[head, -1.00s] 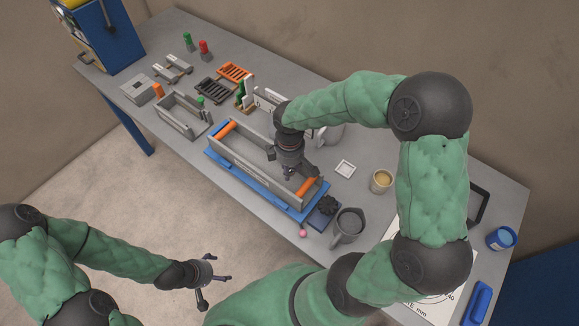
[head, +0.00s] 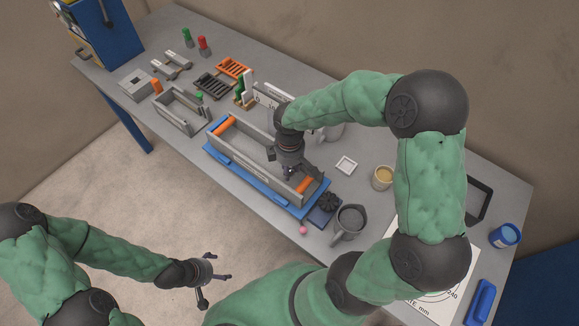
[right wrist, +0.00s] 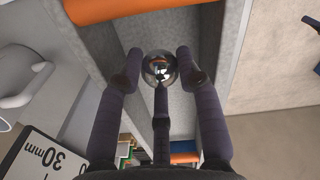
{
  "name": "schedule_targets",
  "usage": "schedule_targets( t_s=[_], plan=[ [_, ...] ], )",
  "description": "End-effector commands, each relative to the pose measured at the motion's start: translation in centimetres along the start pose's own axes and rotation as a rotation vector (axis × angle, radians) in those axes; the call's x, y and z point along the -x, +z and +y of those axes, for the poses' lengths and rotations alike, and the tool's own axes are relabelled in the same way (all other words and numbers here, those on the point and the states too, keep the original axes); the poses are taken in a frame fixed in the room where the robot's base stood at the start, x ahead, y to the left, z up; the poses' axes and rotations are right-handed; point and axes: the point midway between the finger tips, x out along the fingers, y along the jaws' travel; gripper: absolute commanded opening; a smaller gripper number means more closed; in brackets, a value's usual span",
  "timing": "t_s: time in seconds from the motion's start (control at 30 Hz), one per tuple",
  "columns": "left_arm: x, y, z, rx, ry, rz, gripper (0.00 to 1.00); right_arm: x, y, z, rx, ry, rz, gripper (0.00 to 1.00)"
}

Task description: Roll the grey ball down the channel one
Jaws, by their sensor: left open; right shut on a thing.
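The grey ball (right wrist: 159,68) is a small shiny sphere between the fingertips of my right gripper (right wrist: 160,66) in the right wrist view. Channel one looks to be the long grey trough (head: 238,150) on a blue base, with an orange bar at each end. My right gripper (head: 290,171) is shut on the ball, over the trough near its right end bar. My left gripper (head: 210,279) is open and empty, off the table's front edge.
A grey jug (head: 348,222), a tan-filled cup (head: 382,178) and a small white dish (head: 346,165) stand right of the trough. A pink ball (head: 303,230) lies near the front edge. A shorter grey trough (head: 180,112) and an orange rack (head: 234,68) are further left.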

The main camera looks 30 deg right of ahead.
Motion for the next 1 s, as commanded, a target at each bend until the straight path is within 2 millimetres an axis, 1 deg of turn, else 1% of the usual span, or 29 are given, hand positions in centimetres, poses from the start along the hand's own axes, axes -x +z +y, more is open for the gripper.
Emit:
schedule_targets(
  t_s=[0.2, 0.5, 0.53, 0.57, 0.6, 0.63, 0.9, 1.0],
  plan=[
    [-0.43, -0.01, -0.15, 0.000, 0.000, 0.000, 0.81, -0.60, -0.01, 0.02, 0.000, 0.000, 0.000, 0.00],
    [-0.44, -0.02, -0.16, 0.000, 0.000, 0.000, 0.81, -0.63, -0.01, 0.03, 0.000, 0.001, 0.001, 0.00],
    [-0.44, -0.02, -0.16, 0.000, 0.000, 0.000, 0.81, -0.63, -0.01, 0.03, 0.000, 0.001, 0.001, 0.41],
    [-0.44, -0.02, -0.16, 0.000, 0.000, 0.000, 0.81, -0.63, -0.01, 0.03, 0.000, 0.001, 0.001, 0.50],
    [-0.44, -0.02, -0.16, 0.000, 0.000, 0.000, 0.81, -0.63, -0.01, 0.02, 0.000, 0.001, 0.001, 0.61],
    [-0.44, -0.02, -0.16, 0.000, 0.000, 0.000, 0.81, -0.63, -0.01, 0.02, 0.000, 0.001, 0.001, 0.63],
    [-0.44, -0.02, -0.16, 0.000, 0.000, 0.000, 0.81, -0.67, 0.01, -0.02, 0.000, 0.000, 0.000, 0.63],
    [-0.45, -0.03, -0.16, 0.000, 0.000, 0.000, 0.81, -0.38, 0.00, 0.02, 0.000, 0.001, 0.000, 0.63]
  ],
)
